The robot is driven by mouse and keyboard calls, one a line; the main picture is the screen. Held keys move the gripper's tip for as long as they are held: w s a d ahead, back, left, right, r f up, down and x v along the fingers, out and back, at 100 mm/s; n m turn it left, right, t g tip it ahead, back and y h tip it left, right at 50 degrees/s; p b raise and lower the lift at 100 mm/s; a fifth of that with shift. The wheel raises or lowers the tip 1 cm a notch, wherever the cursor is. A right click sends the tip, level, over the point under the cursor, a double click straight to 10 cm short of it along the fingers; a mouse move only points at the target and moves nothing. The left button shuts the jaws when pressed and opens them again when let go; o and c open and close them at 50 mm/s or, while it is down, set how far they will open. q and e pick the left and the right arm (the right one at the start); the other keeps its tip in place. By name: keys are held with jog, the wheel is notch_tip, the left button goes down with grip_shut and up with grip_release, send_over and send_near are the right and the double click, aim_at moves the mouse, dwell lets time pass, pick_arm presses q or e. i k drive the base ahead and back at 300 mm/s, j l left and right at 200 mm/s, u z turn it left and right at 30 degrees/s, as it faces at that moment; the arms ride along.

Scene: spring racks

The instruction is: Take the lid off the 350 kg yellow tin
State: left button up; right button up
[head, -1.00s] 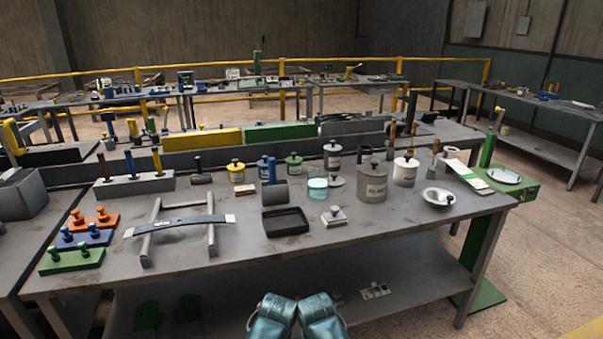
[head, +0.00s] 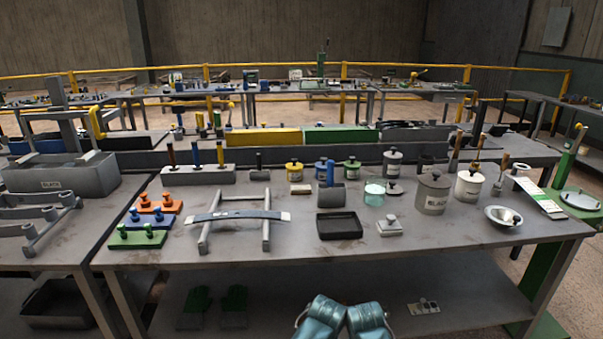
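The yellow tin (head: 294,174) stands upright toward the back of the middle bench, with a lid with a dark knob on top. Its label is too small to read. A blue tin (head: 321,171) and a green tin (head: 352,169) stand to its right. Two teal parts of my own arms show at the bottom edge, well in front of the tin and below the bench top. Neither gripper's fingers can be seen.
A spring strip (head: 237,216) lies across a grey stand in front of the tin. A handled grey cylinder (head: 331,195), a black tray (head: 339,226) and a larger grey tin (head: 433,195) are nearby. The bench's front strip is mostly clear.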

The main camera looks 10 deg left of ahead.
aim_at(294, 165)
jog(key=i+j+z, duration=0.4)
jog(key=j, duration=0.15)
jog(key=j+z, duration=0.25)
jog(key=i+j+z, duration=0.2)
jog(key=j, duration=0.15)
